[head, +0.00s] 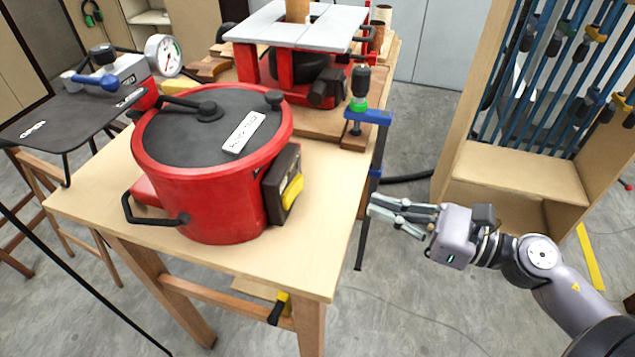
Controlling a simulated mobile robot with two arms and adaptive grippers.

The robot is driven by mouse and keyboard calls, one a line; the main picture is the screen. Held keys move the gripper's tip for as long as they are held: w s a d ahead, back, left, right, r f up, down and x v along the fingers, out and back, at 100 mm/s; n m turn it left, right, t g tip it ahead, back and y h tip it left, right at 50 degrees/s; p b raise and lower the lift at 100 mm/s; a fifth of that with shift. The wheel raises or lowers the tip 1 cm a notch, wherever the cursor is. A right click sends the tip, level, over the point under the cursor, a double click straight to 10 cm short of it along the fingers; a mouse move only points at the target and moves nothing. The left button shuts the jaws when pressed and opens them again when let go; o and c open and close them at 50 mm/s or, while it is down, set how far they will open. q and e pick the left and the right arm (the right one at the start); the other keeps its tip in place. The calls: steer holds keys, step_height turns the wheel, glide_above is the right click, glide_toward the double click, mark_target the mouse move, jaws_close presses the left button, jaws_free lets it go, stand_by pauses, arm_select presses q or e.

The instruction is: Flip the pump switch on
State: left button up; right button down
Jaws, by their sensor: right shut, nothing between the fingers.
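A large red pot-shaped unit (205,200) with a dark lid stands on the wooden table. On its right side is a black box (272,188) with a yellow rocker or paddle (292,191), which looks like a switch. I cannot tell its on or off position. My right gripper (385,210) is shut and empty. It is in the air off the table's right edge, to the right of the black box and apart from it. Its fingers point left toward the table. My left gripper is not in view.
A blue-headed clamp (368,117) hangs on the table's right edge, between the gripper and the machine (300,60) behind. A pressure gauge (163,55) stands at the back left. A wooden rack (520,170) of clamps stands at right. The table (325,225) is bare at front right.

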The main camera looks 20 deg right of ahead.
mark_target(294, 192)
steer(key=p+x, duration=0.1)
steer(key=x, duration=0.2)
steer(key=p+x, duration=0.2)
steer(key=x, duration=0.1)
steer(key=p+x, duration=0.2)
steer(key=x, duration=0.1)
steer(key=shift+w+a+r, duration=0.25)
steer(key=shift+w, duration=0.05)
steer(key=shift+p+x, duration=0.55)
steer(key=shift+x, duration=0.35)
steer(key=shift+f, duration=0.25)
steer(key=shift+w+a+f+n+g+y+b, duration=0.2)
steer(key=shift+w+f+n+g+y+b, duration=0.15)
steer(key=shift+b, duration=0.85)
steer(key=shift+r+g, duration=0.25)
steer(key=shift+r, duration=0.05)
